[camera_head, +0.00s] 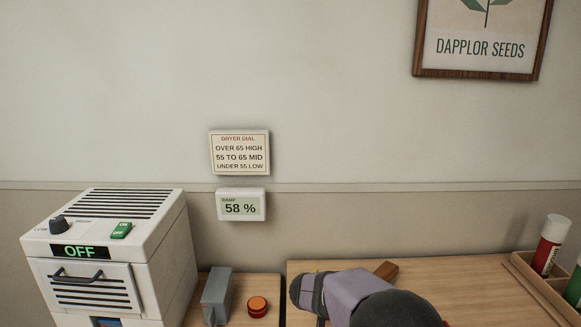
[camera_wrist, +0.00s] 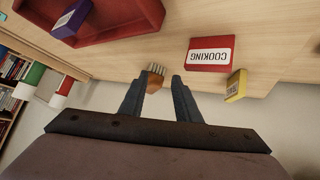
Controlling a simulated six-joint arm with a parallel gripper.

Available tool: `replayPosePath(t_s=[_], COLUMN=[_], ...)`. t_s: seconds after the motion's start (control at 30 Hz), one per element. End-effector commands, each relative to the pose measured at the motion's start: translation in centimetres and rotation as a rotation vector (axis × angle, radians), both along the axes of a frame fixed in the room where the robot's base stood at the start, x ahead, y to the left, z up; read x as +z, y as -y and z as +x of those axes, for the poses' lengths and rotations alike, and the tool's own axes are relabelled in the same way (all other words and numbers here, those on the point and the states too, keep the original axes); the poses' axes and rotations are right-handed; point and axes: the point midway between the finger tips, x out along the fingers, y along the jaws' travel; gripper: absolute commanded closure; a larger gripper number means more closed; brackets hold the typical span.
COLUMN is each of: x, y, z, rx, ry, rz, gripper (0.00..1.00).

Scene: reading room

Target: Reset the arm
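My arm (camera_head: 352,291) enters the head view from the bottom, over the wooden table. Its fingers cannot be made out there. In the wrist view my gripper (camera_wrist: 160,82) has its two dark fingers apart, so it is open. A small brown wooden piece with a pale ridged end (camera_wrist: 155,72) shows near the tip of the left finger. I cannot tell whether it touches that finger; the right finger is clear of it.
A white dryer (camera_head: 92,266) reading OFF stands left, beside a grey block (camera_head: 217,294) and an orange button (camera_head: 257,306). The wall display (camera_head: 241,204) reads 58 %. A wooden rack (camera_head: 543,291) holds tubes.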

Motion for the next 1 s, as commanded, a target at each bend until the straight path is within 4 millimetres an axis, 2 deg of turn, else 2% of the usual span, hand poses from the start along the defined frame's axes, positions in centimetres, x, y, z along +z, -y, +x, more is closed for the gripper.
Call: replayPosePath(t_s=[0.03,0.1,0.17,0.3,0.5,0.6,0.7,0.8,1.0], x=[1.0,1.1,1.3,1.8,2.8,3.2,3.6,3.8,3.9], y=[0.9,2.0,2.7,3.6,2.6,1.5,0.4,-0.5,-1.3], z=[-2.4,-5.3,-8.0,-14.8,-23.8,-27.2,-29.7,-31.4,-32.6], rx=[0.004,0.016,0.032,0.093,0.237,0.315,0.382,0.433,0.479], ry=[-0.072,-0.174,-0.26,-0.459,-0.666,-0.723,-0.752,-0.765,-0.771], rz=[-0.002,0.002,0.014,0.073,0.208,0.276,0.334,0.373,0.405], gripper=[0.7,0.7,0.7,0.7,0.7,0.7,0.7,0.7,0.7])
